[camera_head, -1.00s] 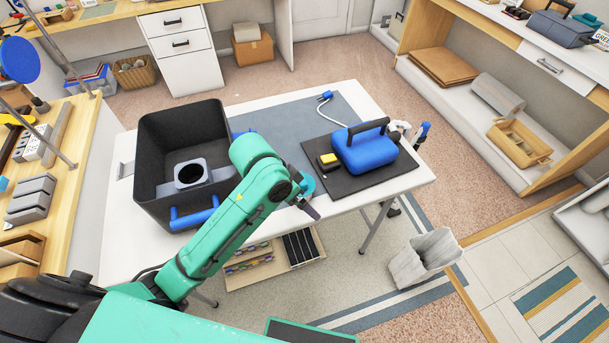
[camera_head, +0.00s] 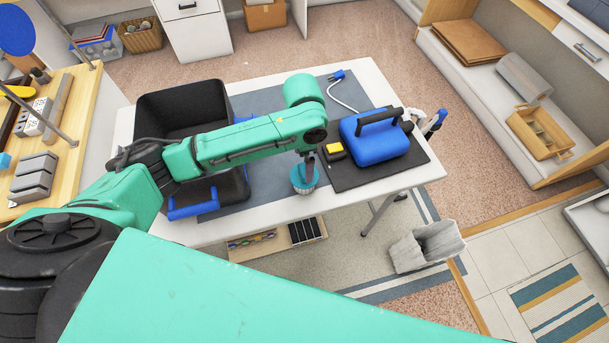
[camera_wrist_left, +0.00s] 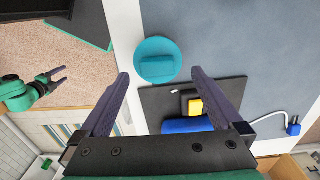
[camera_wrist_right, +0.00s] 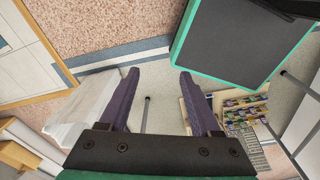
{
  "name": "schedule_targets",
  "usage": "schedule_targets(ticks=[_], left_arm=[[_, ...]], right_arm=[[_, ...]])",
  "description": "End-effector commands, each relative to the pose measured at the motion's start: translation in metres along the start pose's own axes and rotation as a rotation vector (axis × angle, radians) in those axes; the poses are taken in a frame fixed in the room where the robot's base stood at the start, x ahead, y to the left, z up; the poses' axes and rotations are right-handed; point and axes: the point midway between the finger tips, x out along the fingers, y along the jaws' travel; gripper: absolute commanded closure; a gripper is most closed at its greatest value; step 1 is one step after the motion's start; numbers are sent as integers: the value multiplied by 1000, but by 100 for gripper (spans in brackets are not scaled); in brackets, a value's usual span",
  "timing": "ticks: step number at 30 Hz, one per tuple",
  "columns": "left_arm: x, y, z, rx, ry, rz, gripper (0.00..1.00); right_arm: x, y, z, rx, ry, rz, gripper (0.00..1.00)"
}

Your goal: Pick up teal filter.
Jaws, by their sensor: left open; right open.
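The teal filter (camera_head: 302,186), a round piece with a raised bar on top, sits near the front edge of the white table (camera_head: 356,199), beside the dark mat. In the left wrist view the teal filter (camera_wrist_left: 157,72) shows whole, just ahead of and between the fingertips. My left gripper (camera_head: 309,165) is open above it and hides part of it in the head view. I cannot tell whether they touch. My right gripper (camera_wrist_right: 159,72) is open and empty over the floor, away from the table.
A blue case (camera_head: 374,150) and a small yellow-topped block (camera_head: 335,150) stand on the dark mat (camera_head: 350,177) right of the filter. A black bin (camera_head: 181,102) with a blue handle is on the left. A grey waste bin (camera_head: 425,248) stands on the floor.

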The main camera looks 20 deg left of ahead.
Motion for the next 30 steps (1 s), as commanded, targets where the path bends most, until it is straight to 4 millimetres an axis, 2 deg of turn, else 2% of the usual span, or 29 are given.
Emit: schedule_targets(ticks=[2, 6, 12, 13, 17, 18, 20, 21, 30], left_arm=[[12, 3, -1, 1, -4, 4, 0], [37, 2, -1, 1, -2, 1, 0], [40, 2, -2, 2, 1, -1, 0], [40, 2, -2, 2, 1, -1, 4], [40, 2, -2, 2, 1, -1, 54], [40, 2, -2, 2, 1, -1, 69], [40, 2, -2, 2, 1, -1, 92], [40, 2, -2, 1, 1, -1, 100], [38, 2, -2, 1, 2, -1, 100]], right_arm=[[-11, 2, -8, 0, 12, 2, 36], [-12, 2, -14, 0, 22, 3, 36], [-11, 2, -12, 1, 18, 3, 36], [-11, 2, -11, 1, 18, 3, 36], [-11, 2, -11, 1, 17, 3, 36], [-11, 2, -10, 1, 16, 3, 36], [-11, 2, -10, 1, 16, 3, 36], [-11, 2, -10, 1, 16, 3, 36], [-11, 2, -9, 1, 14, 2, 36]])
